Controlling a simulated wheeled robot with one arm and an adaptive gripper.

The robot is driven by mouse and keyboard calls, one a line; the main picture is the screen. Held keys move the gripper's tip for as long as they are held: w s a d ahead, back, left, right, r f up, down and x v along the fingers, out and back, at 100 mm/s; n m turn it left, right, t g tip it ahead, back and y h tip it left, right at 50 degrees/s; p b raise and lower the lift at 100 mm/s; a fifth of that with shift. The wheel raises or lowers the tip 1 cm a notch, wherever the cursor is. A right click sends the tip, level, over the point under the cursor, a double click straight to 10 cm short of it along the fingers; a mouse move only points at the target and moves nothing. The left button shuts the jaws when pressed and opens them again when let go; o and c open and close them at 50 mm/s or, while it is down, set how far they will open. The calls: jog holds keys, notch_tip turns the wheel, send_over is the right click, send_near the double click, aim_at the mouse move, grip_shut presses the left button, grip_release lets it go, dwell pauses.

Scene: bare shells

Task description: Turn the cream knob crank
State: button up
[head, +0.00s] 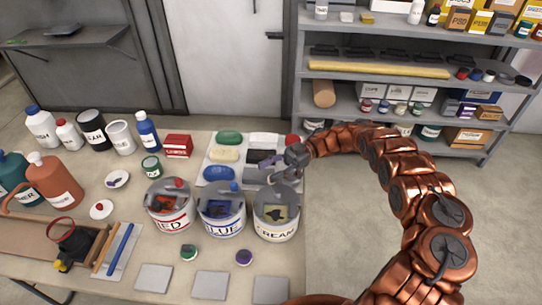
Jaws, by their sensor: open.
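The can labelled CREAM (276,225) stands at the table's right edge, with a grey crank top and a dark opening showing pale yellow. Its cream knob is not clearly seen; the gripper overlaps the can's back rim in this view. My gripper (277,176) comes in from the right on my copper arm, just above and behind the cream can. Its grey fingers look apart, with nothing seen between them. I cannot tell whether they touch the crank.
The BLUE can (221,215) with a blue knob stands close left of the cream can, and the RED can (170,211) beyond it. Bottles crowd the table's left. Open floor (345,235) lies right of the table; shelves (400,100) stand behind.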

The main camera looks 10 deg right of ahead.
jog(key=shift+r, duration=2.95)
